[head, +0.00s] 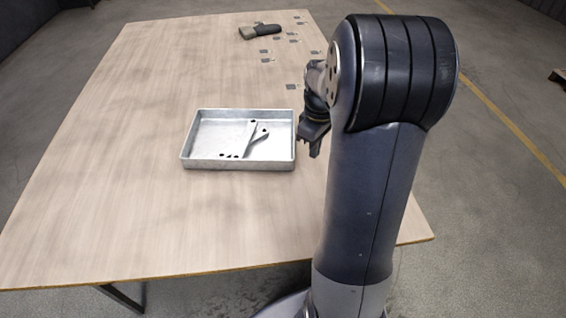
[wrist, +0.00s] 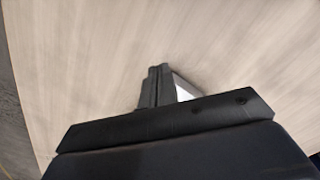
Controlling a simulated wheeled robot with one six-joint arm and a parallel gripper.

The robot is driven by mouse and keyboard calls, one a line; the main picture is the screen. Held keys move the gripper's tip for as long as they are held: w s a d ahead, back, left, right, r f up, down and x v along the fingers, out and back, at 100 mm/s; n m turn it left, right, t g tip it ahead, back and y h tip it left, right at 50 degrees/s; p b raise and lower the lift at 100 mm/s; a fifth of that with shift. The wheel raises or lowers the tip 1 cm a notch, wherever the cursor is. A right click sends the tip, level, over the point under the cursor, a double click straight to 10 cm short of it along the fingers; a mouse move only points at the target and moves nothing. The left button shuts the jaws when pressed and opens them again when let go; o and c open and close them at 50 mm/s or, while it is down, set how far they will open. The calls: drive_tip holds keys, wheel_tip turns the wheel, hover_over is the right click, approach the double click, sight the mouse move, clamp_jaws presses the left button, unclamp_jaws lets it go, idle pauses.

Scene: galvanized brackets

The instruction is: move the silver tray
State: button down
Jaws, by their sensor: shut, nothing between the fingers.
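The silver tray (head: 190,160) is a shallow rectangular metal tray lying flat on the wooden table. Flat metal brackets (head: 247,143) with dark holes lie inside it, towards its right half. My gripper (head: 313,152) is just right of the tray's right wall, pointing down, apart from the brackets. In the wrist view my gripper (wrist: 155,78) is shut with its dark fingers together and nothing between them. A small pale piece of the tray (wrist: 183,90) shows beside the fingers there; the rest is hidden by the gripper body. I cannot tell whether the gripper touches the tray.
The wooden table (head: 120,220) is clear to the left of and in front of the tray. A dark and beige object, perhaps a glove (head: 261,31), lies at the far end. Several small grey pieces (head: 266,60) lie near the far right edge. My arm covers the table's right side.

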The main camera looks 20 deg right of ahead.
sight(256, 150)
drive_tip(key=f+b, duration=0.1)
drive_tip(key=f, duration=0.9)
drive_tip(key=shift+w+a+f+b, duration=0.1)
drive_tip(key=shift+a+f+b, duration=0.1)
drive_tip(key=shift+b, duration=0.2)
drive_tip(key=shift+w+a+r, duration=0.1)
drive_tip(key=shift+w+a, duration=0.25)
drive_tip(key=shift+w, duration=0.25)
drive_tip(key=shift+w+a+r, duration=0.1)
drive_tip(key=shift+w+a, duration=0.2)
drive_tip(key=shift+w, duration=0.3)
drive_tip(key=shift+w+a, duration=0.35)
drive_tip(key=shift+w, duration=0.25)
drive_tip(key=shift+w+a, duration=0.2)
drive_tip(key=shift+w, duration=0.1)
drive_tip(key=w+a+p, duration=0.1)
drive_tip(key=w+a, duration=0.1)
drive_tip(key=w, duration=0.2)
drive_tip(key=w+a+p, duration=0.1)
drive_tip(key=w+a, duration=0.2)
drive_tip(key=w, duration=0.2)
drive_tip(key=w+a+p, duration=0.1)
drive_tip(key=w+a, duration=0.2)
drive_tip(key=w, duration=0.1)
drive_tip(key=shift+w+p, duration=0.3)
drive_tip(key=shift+s+d, duration=0.1)
